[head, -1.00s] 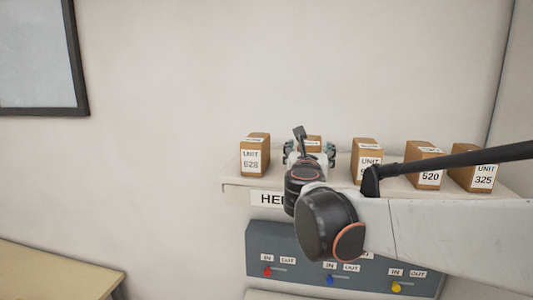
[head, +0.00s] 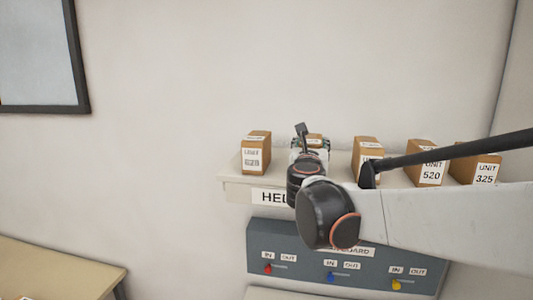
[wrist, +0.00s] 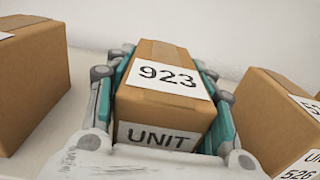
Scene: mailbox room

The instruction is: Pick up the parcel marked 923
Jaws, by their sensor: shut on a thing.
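The parcel marked 923 (wrist: 167,101) is a brown box with a white "923" label on top and a "UNIT" label on its near face. My gripper (wrist: 160,110) is shut on it, with a teal-lined finger against each side in the wrist view. In the head view my gripper (head: 311,145) is at the shelf, and only a small part of the parcel (head: 314,137) shows behind my wrist. I cannot tell whether the parcel touches the shelf.
On the shelf (head: 236,186), a parcel labelled 628 (head: 257,143) stands to the left. Parcels to the right include 520 (head: 426,155) and 325 (head: 478,163). A grey board (head: 280,240) with coloured knobs hangs below. A table (head: 60,275) is at lower left.

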